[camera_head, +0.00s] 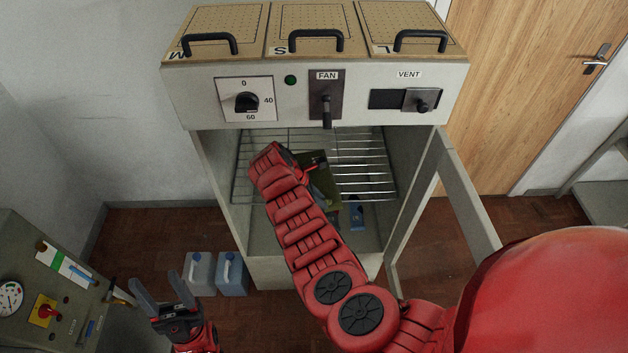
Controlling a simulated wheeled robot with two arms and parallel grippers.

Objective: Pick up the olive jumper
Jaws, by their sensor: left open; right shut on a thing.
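The olive jumper (331,190) is a dark green folded or bunched cloth inside the open cabinet, at the wire rack (368,176). My red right arm reaches in and covers part of it. My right gripper (316,167) is at the jumper's upper edge, mostly hidden by the arm, and is shut on it. I cannot tell whether the jumper still rests on the rack. My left gripper (157,285) is open and empty at the lower left, outside the cabinet and away from the jumper.
The cabinet (180,98) has a dial, a fan lever and a vent slide; its door (468,195) stands open at right. A blue item (356,214) shows below the rack. Two jugs (231,274) stand on the floor. A control panel (45,290) is at far left.

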